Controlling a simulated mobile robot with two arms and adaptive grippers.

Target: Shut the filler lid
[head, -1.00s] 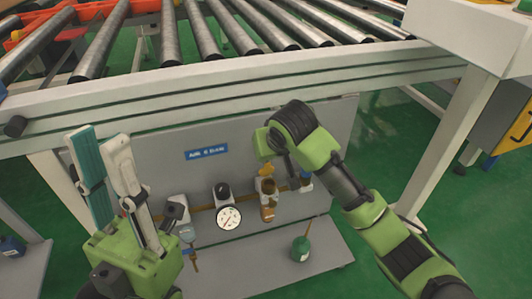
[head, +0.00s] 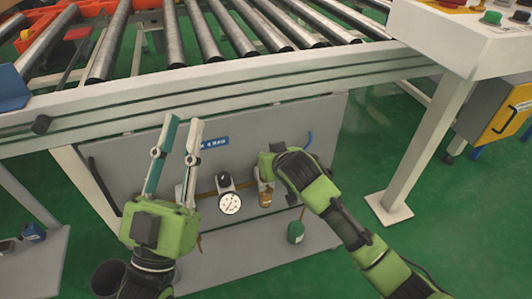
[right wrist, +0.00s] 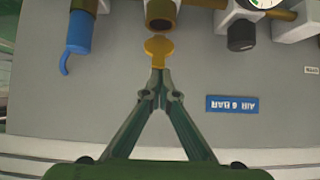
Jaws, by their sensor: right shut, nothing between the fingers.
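The filler lid (right wrist: 158,48) is a yellow-orange disc in the right wrist view, which shows the panel upside down. It stands open beside the mouth of the brass filler (right wrist: 160,12). My right gripper (right wrist: 158,74) is shut and empty, with its tips at the lid's near edge; I cannot tell whether they touch. In the head view the brass filler (head: 265,195) shows low on the panel, while my right wrist hides the lid and the right fingertips. My left gripper (head: 183,121) is open and empty, fingers upward, in front of the panel's left part.
The roller conveyor (head: 180,40) runs above. Green floor lies open at right.

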